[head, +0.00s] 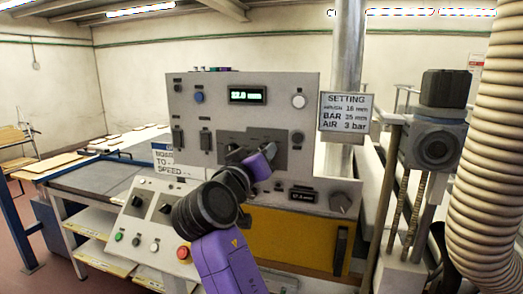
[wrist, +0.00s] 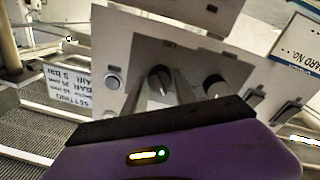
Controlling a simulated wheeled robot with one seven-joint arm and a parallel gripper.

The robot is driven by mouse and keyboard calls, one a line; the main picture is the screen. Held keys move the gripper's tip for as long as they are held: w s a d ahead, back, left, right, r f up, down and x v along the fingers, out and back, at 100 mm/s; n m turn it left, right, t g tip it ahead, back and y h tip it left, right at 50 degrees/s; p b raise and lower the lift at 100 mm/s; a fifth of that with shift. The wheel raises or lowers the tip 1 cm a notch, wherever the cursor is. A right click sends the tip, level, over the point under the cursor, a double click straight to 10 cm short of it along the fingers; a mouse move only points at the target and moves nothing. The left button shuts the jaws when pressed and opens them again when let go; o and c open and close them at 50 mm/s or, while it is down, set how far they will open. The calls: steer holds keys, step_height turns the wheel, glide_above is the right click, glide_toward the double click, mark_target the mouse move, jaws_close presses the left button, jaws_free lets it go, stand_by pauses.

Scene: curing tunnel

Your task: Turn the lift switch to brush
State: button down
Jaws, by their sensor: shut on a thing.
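A grey control panel (head: 300,125) stands ahead with a dark switch plate (head: 228,137) in its middle. The plate carries two black knobs, seen upside down in the wrist view. My gripper (head: 266,152) is at the right part of the plate. In the wrist view its fingers (wrist: 163,92) are closed around one switch knob (wrist: 160,77), which has a pale pointer line. The second knob (wrist: 214,86) is beside it, free of the fingers. My gripper hides most of the held knob in the head view. The plate's lettering is not readable, so I cannot tell which position it points to.
A lit display (head: 247,96) sits above the plate. A setting sign (head: 346,112) hangs at right, listing brush 16 mm, bar 25 mm, air 3 bar. A sloped console (head: 150,225) with a red button (head: 183,252) is at lower left. A ribbed hose (head: 490,150) is at far right.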

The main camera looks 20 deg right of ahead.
steer(key=shift+n+p, duration=0.65)
steer(key=shift+n, duration=0.85)
steer(key=c, duration=1)
jaws_free()
steer(key=b+v, duration=0.2)
steer(key=v, duration=0.5)
steer(key=shift+s+a, duration=0.2)
steer(key=shift+s, duration=0.2)
